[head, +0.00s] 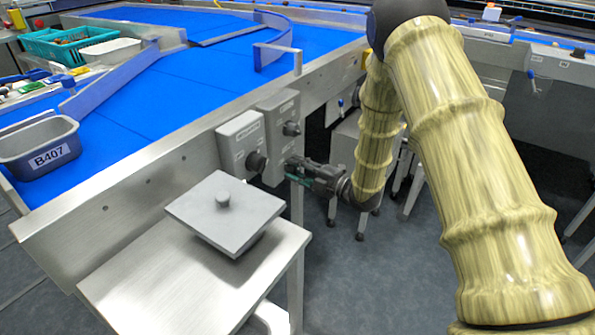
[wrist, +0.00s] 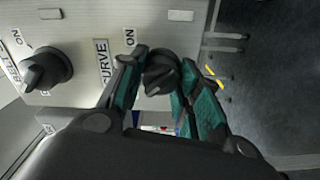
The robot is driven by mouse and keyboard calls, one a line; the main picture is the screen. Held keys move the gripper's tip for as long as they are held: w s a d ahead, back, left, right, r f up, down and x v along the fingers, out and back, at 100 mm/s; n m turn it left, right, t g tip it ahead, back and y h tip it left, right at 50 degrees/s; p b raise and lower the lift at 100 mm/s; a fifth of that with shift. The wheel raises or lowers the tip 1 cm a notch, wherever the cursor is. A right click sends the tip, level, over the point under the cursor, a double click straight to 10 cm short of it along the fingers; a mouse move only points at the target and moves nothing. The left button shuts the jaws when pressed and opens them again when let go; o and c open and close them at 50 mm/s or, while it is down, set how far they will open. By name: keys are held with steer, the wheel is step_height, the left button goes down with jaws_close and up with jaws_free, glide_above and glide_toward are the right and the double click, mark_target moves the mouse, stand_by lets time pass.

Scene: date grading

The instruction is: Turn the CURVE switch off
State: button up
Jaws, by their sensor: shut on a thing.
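The CURVE switch is a dark round knob (wrist: 160,72) with a raised grip, on a light grey control box (wrist: 85,25). The CURVE label (wrist: 102,62) and an ON mark (wrist: 130,38) show beside it in the wrist view. My gripper (wrist: 158,88) has one finger on each side of the knob and is shut on it. I cannot tell its setting for sure; any OFF mark is hidden behind the fingers. In the head view my gripper (head: 290,170) is at the lower part of the right-hand grey box (head: 276,106) and hides the knob.
A second dark knob (wrist: 47,70) sits on the same box. Another grey switch box (head: 238,132) is just left of it. The blue conveyor (head: 150,95) runs behind.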

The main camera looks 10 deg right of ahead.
steer(key=shift+n, duration=0.4)
steer(key=o, duration=1)
steer(key=shift+o, duration=0.2)
steer(key=v, duration=1.2)
